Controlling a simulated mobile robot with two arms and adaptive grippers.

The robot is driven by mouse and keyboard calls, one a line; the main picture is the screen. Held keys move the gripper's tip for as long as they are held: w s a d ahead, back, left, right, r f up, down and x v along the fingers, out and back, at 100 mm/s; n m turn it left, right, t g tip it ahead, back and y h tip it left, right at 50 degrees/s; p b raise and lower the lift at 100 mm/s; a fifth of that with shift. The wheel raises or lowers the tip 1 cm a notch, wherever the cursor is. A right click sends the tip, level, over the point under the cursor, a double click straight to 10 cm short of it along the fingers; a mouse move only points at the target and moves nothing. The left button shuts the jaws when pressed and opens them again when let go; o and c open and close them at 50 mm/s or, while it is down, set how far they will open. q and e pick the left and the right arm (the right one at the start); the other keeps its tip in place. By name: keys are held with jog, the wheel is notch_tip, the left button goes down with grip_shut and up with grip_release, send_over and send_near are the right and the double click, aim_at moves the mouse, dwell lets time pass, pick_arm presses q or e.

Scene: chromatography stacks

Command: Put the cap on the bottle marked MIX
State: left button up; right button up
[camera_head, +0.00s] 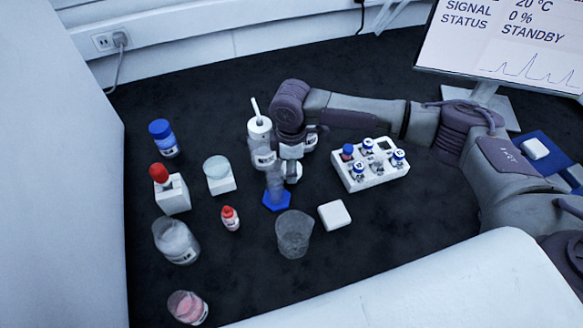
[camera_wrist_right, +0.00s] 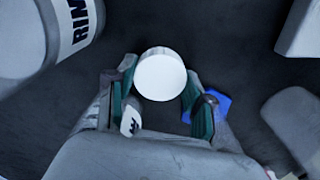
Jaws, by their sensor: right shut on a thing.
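My right gripper (camera_head: 289,163) is above the middle of the dark bench. In the right wrist view my right gripper (camera_wrist_right: 159,84) is shut on a round white cap (camera_wrist_right: 160,77), which lies between its fingertips. A small white piece with a dark mark (camera_wrist_right: 131,118) shows by the left finger; its lettering is too small to read. In the head view a small white thing (camera_head: 293,172) shows just under the gripper; part of it is hidden. I cannot read MIX on any bottle. My left gripper is not in view.
A white wash bottle (camera_head: 262,142) stands close left of the gripper. A vial rack (camera_head: 386,179) stands to the right. Bottles and jars fill the left side.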

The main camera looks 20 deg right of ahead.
jog(key=shift+r, duration=0.1)
jog(key=shift+r, duration=0.65)
notch_tip(320, 180, up, 3)
jog(key=shift+f, duration=0.2)
jog(key=s+d+r, duration=0.5)
jog(key=s+r, duration=0.2)
jog(key=s, duration=0.3)
jog(key=shift+s+d, duration=0.15)
jog(key=shift+d, duration=0.15)
jog(key=s+m, duration=0.1)
jog(key=m, duration=0.4)
jog(key=s+a+r+m, duration=0.1)
jog(key=m, duration=0.3)
jog(key=s+r+m, duration=0.1)
jog(key=m, duration=0.4)
jog(key=shift+s+a+m, duration=0.2)
jog(key=shift+s+m, duration=0.1)
